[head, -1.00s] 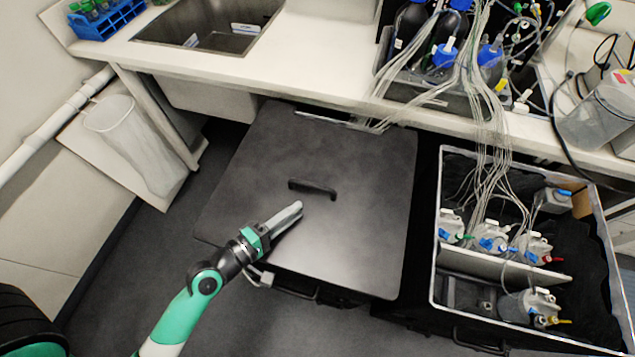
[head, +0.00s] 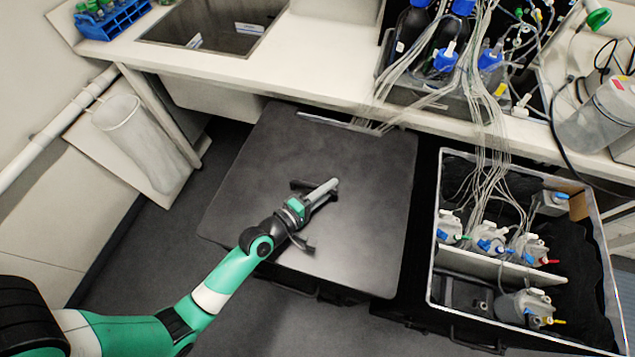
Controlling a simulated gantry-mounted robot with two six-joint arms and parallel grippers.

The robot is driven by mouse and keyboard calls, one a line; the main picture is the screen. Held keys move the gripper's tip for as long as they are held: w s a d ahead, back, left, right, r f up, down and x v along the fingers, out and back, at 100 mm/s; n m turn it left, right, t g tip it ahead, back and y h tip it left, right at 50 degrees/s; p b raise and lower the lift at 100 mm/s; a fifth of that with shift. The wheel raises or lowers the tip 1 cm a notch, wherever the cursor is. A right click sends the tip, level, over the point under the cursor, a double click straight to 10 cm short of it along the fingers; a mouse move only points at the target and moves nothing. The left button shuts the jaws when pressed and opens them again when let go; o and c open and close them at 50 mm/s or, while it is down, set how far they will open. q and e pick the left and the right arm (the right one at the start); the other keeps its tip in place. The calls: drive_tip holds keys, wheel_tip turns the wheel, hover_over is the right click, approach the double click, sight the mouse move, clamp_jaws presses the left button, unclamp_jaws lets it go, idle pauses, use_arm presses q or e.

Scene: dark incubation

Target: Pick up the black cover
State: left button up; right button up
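The black cover (head: 365,165) is a flat, dark square lid with rounded corners, lying below the bench in the middle of the head view. Its black bar handle (head: 299,184) is mostly hidden behind my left gripper; only its ends show. My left gripper (head: 331,185) is over the handle at the cover's middle, its pale grey fingers pointing up and right. From this angle I cannot tell whether the fingers touch or straddle the handle, or how far apart they are. My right gripper is not in view.
An open box (head: 432,255) with several tubed bottles stands right of the cover. Many thin tubes (head: 487,120) hang from the bench (head: 300,70) into it. A white bin (head: 137,135) is at the left. Dark floor (head: 225,150) shows left of the cover.

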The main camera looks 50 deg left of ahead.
use_arm(q)
clamp_jaws()
drive_tip(key=shift+r, duration=0.1)
idle(1.2)
